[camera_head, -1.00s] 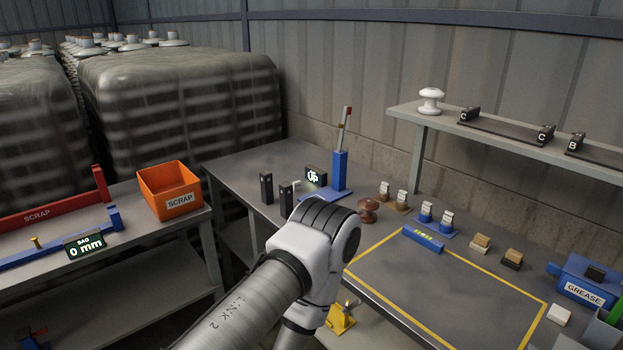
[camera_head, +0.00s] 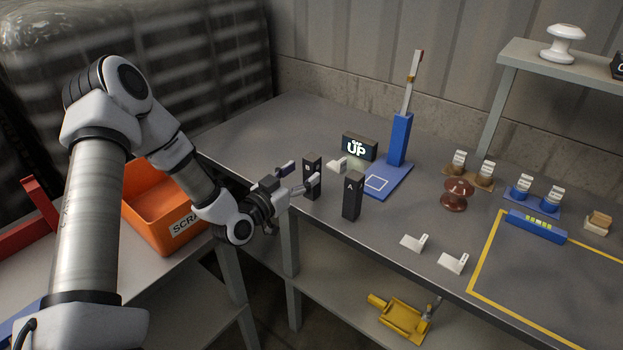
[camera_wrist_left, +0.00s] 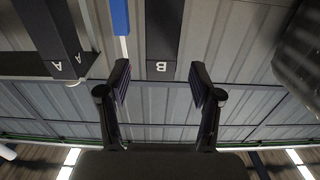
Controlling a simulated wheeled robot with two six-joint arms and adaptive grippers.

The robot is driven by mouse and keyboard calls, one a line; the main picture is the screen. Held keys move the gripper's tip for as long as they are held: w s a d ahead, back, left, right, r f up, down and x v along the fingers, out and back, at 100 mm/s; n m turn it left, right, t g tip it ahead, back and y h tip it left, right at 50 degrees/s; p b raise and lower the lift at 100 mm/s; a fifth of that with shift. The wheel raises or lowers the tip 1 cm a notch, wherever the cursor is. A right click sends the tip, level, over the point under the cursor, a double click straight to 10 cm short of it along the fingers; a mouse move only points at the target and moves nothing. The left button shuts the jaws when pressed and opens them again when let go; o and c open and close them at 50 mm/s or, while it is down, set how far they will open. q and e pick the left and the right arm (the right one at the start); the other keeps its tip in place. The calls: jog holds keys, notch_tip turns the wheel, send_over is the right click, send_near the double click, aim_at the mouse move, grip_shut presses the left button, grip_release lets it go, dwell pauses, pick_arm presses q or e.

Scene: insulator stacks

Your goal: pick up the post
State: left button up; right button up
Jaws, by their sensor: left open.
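Two black posts stand upright on the grey bench. Post B (camera_head: 309,163) is near the bench's left edge, and post A (camera_head: 352,197) stands to its right and nearer. My left gripper (camera_head: 299,176) is open and empty, pointing at post B, with one finger overlapping it in the head view. In the left wrist view, post B (camera_wrist_left: 163,35) appears upside down, lined up with the gap between the open fingers (camera_wrist_left: 160,75), at or just past their tips. Post A (camera_wrist_left: 58,35) is off to the left there. I cannot tell whether a finger touches post B. My right gripper is not in view.
An orange scrap bin (camera_head: 160,215) stands left.

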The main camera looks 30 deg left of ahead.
aim_at(308, 170)
pick_arm(q)
jog(key=w, duration=0.5)
jog(key=shift+d+f, duration=0.15)
jog(key=shift+f, duration=0.25)
jog(key=shift+s, duration=0.15)
jog(key=c, duration=0.4)
grip_shut()
jog(key=shift+r, duration=0.15)
